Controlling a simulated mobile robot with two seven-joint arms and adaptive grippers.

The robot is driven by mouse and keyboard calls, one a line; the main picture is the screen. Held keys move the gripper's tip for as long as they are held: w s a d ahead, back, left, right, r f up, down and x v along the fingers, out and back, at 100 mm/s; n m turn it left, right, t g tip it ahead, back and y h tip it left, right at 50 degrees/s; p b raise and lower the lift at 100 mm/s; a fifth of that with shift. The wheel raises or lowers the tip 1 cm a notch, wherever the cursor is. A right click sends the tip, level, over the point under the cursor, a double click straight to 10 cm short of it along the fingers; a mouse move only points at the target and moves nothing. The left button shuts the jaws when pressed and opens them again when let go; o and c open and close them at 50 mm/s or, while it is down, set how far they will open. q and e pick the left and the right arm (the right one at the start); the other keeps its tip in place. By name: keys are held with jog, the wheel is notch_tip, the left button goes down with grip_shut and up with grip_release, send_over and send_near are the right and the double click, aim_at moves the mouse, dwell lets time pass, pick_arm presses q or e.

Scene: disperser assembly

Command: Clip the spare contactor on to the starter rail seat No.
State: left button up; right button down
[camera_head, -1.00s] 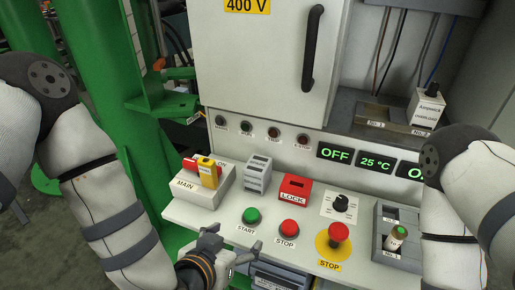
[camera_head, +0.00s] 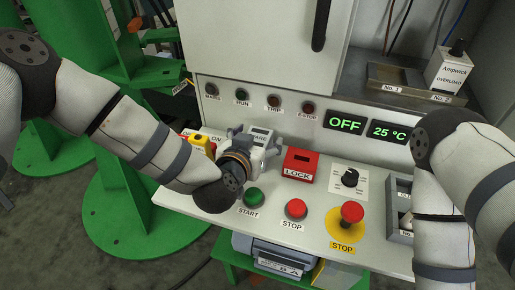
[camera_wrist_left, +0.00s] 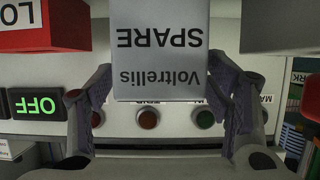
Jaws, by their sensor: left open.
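The spare contactor is a pale grey block marked "Voltrellis SPARE" (camera_wrist_left: 160,55) in the left wrist view. In the head view it stands on the console shelf (camera_head: 262,138), partly hidden by my left gripper (camera_head: 246,141). The left gripper is open, with its fingers on either side of the contactor in the wrist view (camera_wrist_left: 165,90); I cannot tell whether they touch it. The starter rail (camera_head: 385,76) is at the back right. Its No. 1 seat looks empty, and the grey Ampwick overload block (camera_head: 447,70) stands at No. 2. My right gripper is out of view.
The red LOCK block (camera_head: 299,163) stands just right of the contactor. The yellow and red MAIN switch (camera_head: 201,144) is to its left. START (camera_head: 254,195), STOP (camera_head: 296,208) and emergency stop (camera_head: 351,212) buttons are in front. A grey holder (camera_head: 398,195) is partly behind my right arm.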

pick_arm(q)
jog(key=shift+r, duration=0.1)
jog(key=c, duration=1.5)
